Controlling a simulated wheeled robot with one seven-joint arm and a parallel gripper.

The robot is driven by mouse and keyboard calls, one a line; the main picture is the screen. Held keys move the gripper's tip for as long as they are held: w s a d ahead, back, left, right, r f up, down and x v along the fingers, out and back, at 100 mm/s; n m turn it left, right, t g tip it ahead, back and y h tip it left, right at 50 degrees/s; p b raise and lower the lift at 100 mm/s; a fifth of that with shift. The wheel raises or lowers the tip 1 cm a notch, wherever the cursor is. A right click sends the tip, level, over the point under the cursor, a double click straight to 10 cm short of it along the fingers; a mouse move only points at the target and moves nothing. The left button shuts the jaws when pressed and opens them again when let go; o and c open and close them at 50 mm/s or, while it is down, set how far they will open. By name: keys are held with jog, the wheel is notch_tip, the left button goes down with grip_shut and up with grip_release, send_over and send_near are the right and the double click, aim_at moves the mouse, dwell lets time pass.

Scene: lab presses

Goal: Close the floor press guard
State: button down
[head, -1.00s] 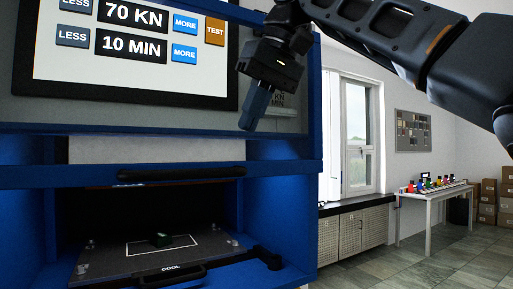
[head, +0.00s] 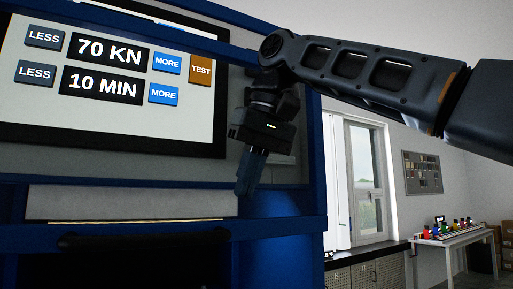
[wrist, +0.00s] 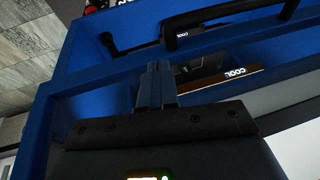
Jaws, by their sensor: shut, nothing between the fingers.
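The floor press is a blue frame with a screen. Its guard appears raised: a blue lower rail (head: 270,232) with a dark bar handle (head: 145,238) crosses above the dark chamber opening (head: 130,270). My gripper (head: 248,192) is shut and empty, pointing down in front of the press's right side, above and right of the handle. I cannot tell whether it touches anything. The wrist view shows the closed fingers (wrist: 157,72) over blue framework, with a black bar handle (wrist: 230,14) beyond them. Most of the chamber is out of the head view.
The screen (head: 120,75) shows 70 KN and 10 MIN. To the right are a window (head: 365,180), a dark-topped cabinet (head: 370,250) and a white table (head: 455,240) with coloured items, well away.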

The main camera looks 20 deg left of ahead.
jog(key=shift+s+a+f, duration=0.25)
jog(key=shift+f, duration=0.4)
jog(key=shift+s+a+f, duration=0.25)
jog(key=shift+a+f, duration=0.05)
jog(key=shift+f, duration=0.35)
jog(key=shift+s+a+f, duration=0.25)
jog(key=shift+f, duration=0.4)
jog(key=shift+f, duration=0.1)
